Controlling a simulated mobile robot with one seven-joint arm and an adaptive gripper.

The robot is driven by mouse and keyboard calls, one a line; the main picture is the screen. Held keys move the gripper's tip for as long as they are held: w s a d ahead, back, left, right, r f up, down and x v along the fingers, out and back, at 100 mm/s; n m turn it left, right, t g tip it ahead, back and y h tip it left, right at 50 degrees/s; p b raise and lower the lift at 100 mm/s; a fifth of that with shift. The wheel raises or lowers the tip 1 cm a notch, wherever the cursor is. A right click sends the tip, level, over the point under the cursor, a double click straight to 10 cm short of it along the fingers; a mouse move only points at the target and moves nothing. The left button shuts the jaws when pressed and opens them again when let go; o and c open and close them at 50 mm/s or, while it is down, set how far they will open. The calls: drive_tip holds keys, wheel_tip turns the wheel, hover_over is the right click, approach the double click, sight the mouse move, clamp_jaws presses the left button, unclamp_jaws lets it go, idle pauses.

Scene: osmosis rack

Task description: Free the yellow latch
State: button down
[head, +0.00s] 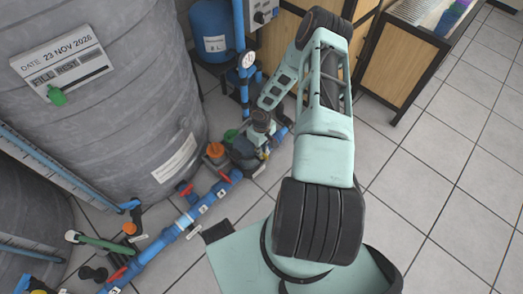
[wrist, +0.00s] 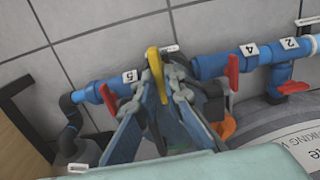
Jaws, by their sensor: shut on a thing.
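The yellow latch (wrist: 155,60) stands up between my fingertips in the wrist view, on the blue pipe line near the "5" label. My gripper (wrist: 158,82) is shut on it from both sides. In the head view my gripper (head: 262,146) is small and low beside the pipe line, and I cannot make out the latch there.
Blue pipes (wrist: 220,66) with red valve handles (wrist: 232,72) run on both sides of the gripper. A large grey tank (head: 100,110) stands left and a blue vessel (head: 211,28) behind. Open tiled floor (head: 430,180) lies to the right.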

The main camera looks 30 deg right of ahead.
drive_tip(key=n, duration=0.4)
drive_tip(key=shift+n+b, duration=0.4)
drive_tip(key=n, duration=0.4)
drive_tip(key=shift+n, duration=0.3)
drive_tip(key=n, duration=0.4)
drive_tip(key=shift+n, duration=2.1)
drive_tip(key=c, duration=2)
unclamp_jaws()
drive_tip(key=shift+r, duration=0.1)
